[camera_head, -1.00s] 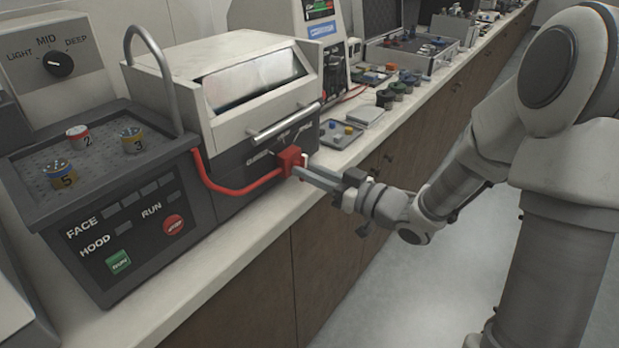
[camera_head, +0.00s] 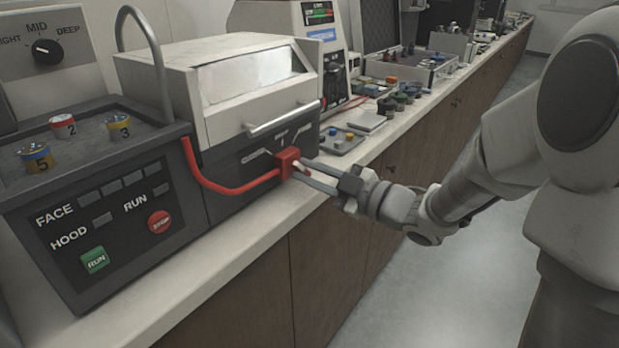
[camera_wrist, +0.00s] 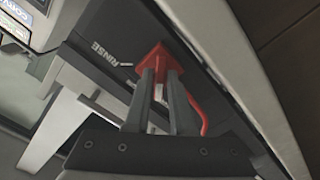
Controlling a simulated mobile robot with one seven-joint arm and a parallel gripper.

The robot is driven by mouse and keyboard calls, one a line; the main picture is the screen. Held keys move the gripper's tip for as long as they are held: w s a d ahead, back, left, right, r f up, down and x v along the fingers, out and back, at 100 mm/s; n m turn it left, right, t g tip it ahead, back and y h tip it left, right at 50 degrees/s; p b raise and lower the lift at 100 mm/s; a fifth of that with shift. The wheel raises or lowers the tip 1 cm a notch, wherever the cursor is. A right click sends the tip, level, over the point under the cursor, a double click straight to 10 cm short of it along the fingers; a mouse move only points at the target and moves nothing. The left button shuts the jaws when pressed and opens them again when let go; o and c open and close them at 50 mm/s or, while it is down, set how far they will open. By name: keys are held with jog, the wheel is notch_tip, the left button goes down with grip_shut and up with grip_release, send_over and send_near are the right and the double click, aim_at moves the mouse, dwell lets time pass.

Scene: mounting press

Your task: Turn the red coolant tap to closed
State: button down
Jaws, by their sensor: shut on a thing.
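The red coolant tap (camera_head: 288,163) is a red block on the dark front of the white-hooded press, with a red hose (camera_head: 226,187) running left from it. In the wrist view the tap (camera_wrist: 157,54) is at the far end of the fingers, with the word RINSE on the panel to its left. My gripper (camera_head: 307,176) has its fingertips at the tap and is shut on its handle. The handle is mostly hidden between the fingers, so I cannot tell its exact angle.
The press's hood handle (camera_head: 284,120) sticks out just above the tap. A small tray (camera_head: 338,142) with coloured pieces lies to the right on the counter. The floor (camera_head: 440,270) in front of the cabinets is clear.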

jog(key=shift+n, duration=0.4)
jog(key=c, duration=0.8)
grip_release()
jog(key=shift+o, duration=0.2)
jog(key=p+v, duration=0.3)
jog(key=v, duration=1.4)
jog(key=shift+s+d+p, duration=0.2)
jog(key=shift+p, duration=0.15)
